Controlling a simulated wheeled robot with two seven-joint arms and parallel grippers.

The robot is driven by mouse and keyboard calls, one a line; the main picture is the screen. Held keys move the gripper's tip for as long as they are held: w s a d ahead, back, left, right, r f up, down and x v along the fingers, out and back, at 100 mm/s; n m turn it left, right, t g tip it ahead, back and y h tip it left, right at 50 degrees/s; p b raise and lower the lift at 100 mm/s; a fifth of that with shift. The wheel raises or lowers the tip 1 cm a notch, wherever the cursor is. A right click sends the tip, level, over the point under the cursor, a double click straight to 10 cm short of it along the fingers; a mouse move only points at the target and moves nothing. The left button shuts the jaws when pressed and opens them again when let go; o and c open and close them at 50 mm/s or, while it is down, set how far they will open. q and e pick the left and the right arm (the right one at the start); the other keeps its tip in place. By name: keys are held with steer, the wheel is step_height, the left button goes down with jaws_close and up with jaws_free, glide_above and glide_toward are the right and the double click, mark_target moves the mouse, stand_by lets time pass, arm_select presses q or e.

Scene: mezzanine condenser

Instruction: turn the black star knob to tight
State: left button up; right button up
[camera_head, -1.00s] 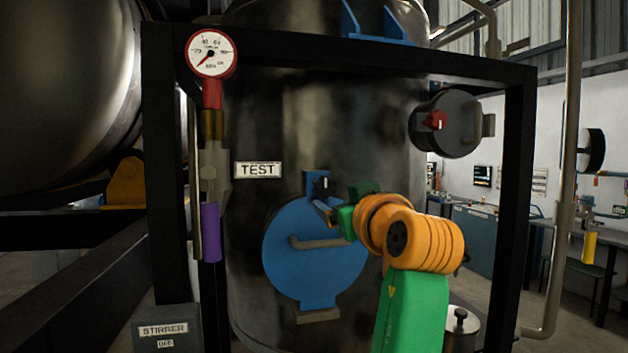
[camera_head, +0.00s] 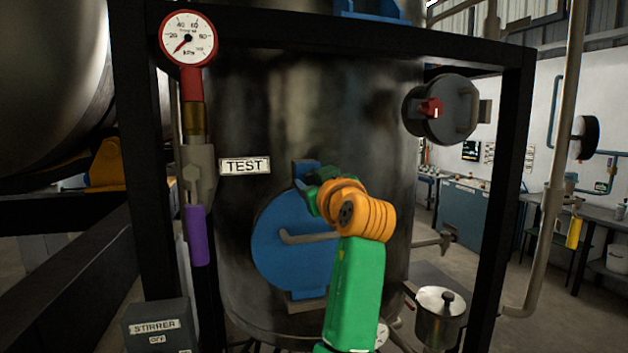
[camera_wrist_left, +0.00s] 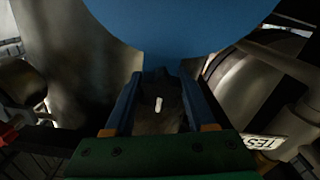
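The blue round hatch (camera_head: 287,255) is on the front of the dark metal tank and has a grey bar handle. My left gripper (camera_head: 308,187) is at the hatch's upper edge, at the blue bracket. The black star knob is hidden behind it in the head view. In the left wrist view, a dark shape with a white mark, which looks like the knob (camera_wrist_left: 158,105), lies between the blue fingers of my left gripper (camera_wrist_left: 159,90). The fingers stand apart on either side of it; firm contact does not show. My right gripper is not in view.
A black frame (camera_head: 510,190) surrounds the tank. Left of the hatch are a TEST label (camera_head: 245,166), a pressure gauge (camera_head: 188,38) and a purple-handled valve (camera_head: 197,235). A lidded pot (camera_head: 440,318) is at lower right. A grey STIRRER box (camera_head: 158,328) is at lower left.

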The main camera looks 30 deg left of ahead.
arm_select(q)
steer(key=shift+r, duration=0.1)
jaws_close()
